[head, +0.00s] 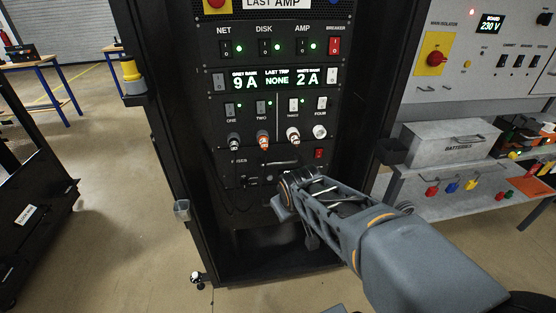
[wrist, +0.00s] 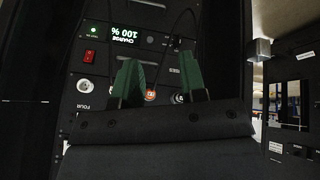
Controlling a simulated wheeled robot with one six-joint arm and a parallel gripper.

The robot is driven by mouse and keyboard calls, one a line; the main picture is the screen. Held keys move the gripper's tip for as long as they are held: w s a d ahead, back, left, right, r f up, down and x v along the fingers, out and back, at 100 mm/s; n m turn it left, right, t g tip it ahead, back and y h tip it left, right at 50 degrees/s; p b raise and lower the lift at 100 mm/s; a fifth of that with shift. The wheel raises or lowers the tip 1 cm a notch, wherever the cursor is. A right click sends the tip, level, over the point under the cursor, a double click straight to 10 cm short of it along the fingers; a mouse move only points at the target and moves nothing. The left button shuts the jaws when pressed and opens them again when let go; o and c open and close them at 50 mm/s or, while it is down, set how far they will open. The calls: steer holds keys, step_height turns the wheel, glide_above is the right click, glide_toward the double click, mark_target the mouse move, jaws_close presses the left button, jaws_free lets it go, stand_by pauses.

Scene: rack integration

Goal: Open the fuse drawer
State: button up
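The fuse drawer's front seems to be the dark panel by the small "FUSES" label (head: 239,160), low on the rack. A curved bar handle (head: 280,163) shows to the right of that label. My gripper (head: 284,188) is just below and in front of this panel, and my arm hides part of it. In the wrist view the rack appears upside down. My gripper (wrist: 160,78) shows two green fingers spread apart with nothing visible between them. The "FUSES" label shows beyond the fingers. I cannot tell whether the fingers touch the panel.
The black rack (head: 160,130) frames the panels on both sides. A grey batteries box (head: 450,142) stands on the bench at right. Open floor lies left of the rack.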

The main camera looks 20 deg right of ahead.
steer(key=w+d+f+n+t, duration=0.3)
steer(key=w+d+n+t, duration=0.35)
steer(key=w, duration=0.65)
steer(key=n+t+y, duration=0.3)
steer(key=n+y, duration=0.1)
steer(key=n, duration=0.6)
glide_toward(280, 163)
steer(key=shift+n+y, duration=0.25)
steer(key=shift+y, duration=0.15)
steer(key=x, duration=0.3)
steer(key=p+x, duration=0.1)
steer(key=x, duration=0.3)
steer(key=p+x, duration=0.1)
steer(key=x, duration=0.2)
steer(key=shift+w+d+f, duration=0.25)
steer(key=shift+w+d, duration=0.05)
jaws_close()
